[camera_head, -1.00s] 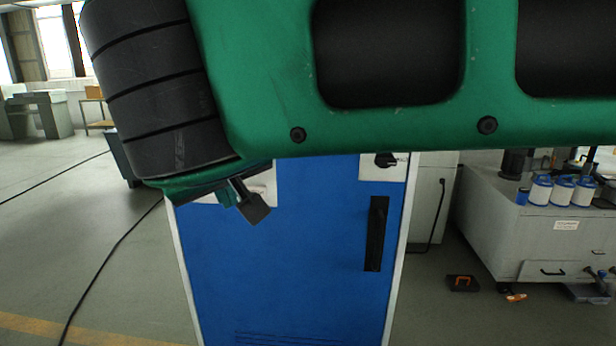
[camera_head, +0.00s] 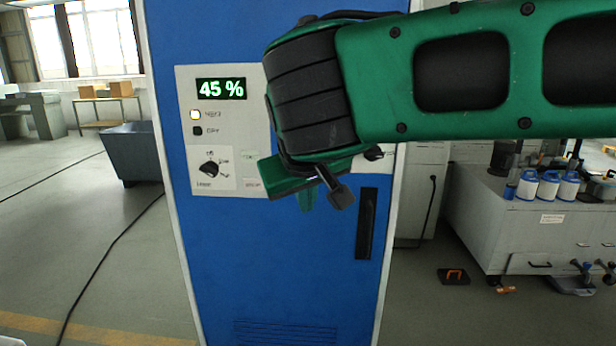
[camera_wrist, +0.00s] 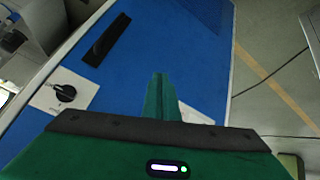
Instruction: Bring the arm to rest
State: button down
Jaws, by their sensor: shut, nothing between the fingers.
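My green and black arm reaches in from the upper right of the head view, in front of a blue cabinet (camera_head: 270,285). My gripper (camera_head: 306,200) points down in front of the cabinet's door, partly hidden behind my wrist. In the wrist view my gripper (camera_wrist: 159,85) shows its green fingers together, shut and empty, over the blue door. I cannot tell how far the fingertips are from the door.
A white workbench (camera_head: 540,230) with several bottles stands right. A grey bin (camera_head: 131,152) and a floor cable (camera_head: 112,255) are left.

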jog(key=s+d+f+m+g+h, duration=0.15)
jog(key=d+f, duration=0.25)
jog(key=d, duration=1)
jog(key=s+d+f+m+g+h, duration=0.1)
jog(key=d+f+m+g, duration=0.2)
jog(key=d, duration=1)
jog(key=s+d+f+m+g+y, duration=0.1)
jog(key=s+d+f+m, duration=0.1)
jog(key=s+d+f, duration=0.2)
jog(key=s+d+f+m+g, duration=0.1)
jog(key=s+d, duration=0.4)
jog(key=s, duration=0.5)
jog(key=s+d+f+m+g+y, duration=0.1)
jog(key=s+d+f+m, duration=0.2)
jog(key=s+d+f, duration=0.2)
jog(key=s+f, duration=0.1)
jog(key=s, duration=0.2)
jog(key=shift+f+y, duration=0.3)
jog(key=shift+y, duration=0.05)
jog(key=shift+g, duration=0.25)
jog(key=shift+w+f, duration=0.25)
jog(key=shift+w, duration=0.3)
